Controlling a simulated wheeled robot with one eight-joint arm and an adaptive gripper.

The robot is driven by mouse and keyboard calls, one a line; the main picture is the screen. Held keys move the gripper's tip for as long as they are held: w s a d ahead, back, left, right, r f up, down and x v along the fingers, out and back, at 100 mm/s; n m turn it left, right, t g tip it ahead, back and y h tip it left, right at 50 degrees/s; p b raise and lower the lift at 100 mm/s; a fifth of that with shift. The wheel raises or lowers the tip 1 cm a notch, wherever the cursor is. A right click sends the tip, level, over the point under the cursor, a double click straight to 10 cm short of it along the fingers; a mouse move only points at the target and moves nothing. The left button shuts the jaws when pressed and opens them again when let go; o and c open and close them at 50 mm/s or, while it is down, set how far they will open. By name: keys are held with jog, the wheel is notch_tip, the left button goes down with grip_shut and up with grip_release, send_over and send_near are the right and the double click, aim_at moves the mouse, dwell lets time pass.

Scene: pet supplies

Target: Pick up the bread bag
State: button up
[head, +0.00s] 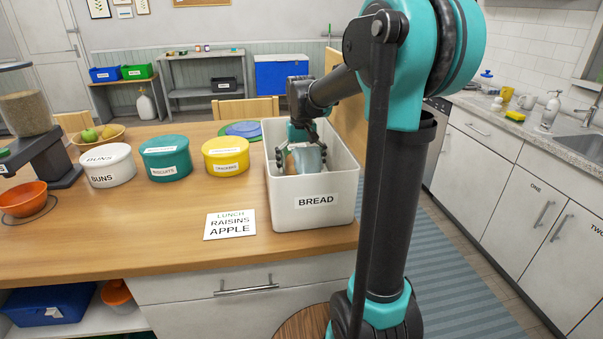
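A white bin (314,211) labelled BREAD stands at the right end of the wooden counter. Inside it is a bread bag (308,160), pale blue and clear with a tan part at its left. My gripper (302,158) points down into the bin, its dark fingers around the upper part of the bag. The fingers look spread on either side of the bag, but I cannot tell whether they press on it. The lower part of the bag is hidden by the bin's front wall.
Left of the bin stand a yellow tub (226,156), a teal tub (166,158) and a white BUNS tub (106,165). A LUNCH card (230,225) lies in front. An orange bowl (23,199) and dispenser (40,130) are at the left. The front counter is mostly clear.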

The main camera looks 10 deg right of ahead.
notch_tip(320, 180, down, 3)
jog(key=shift+w+f, duration=0.1)
jog(key=c, duration=1.7)
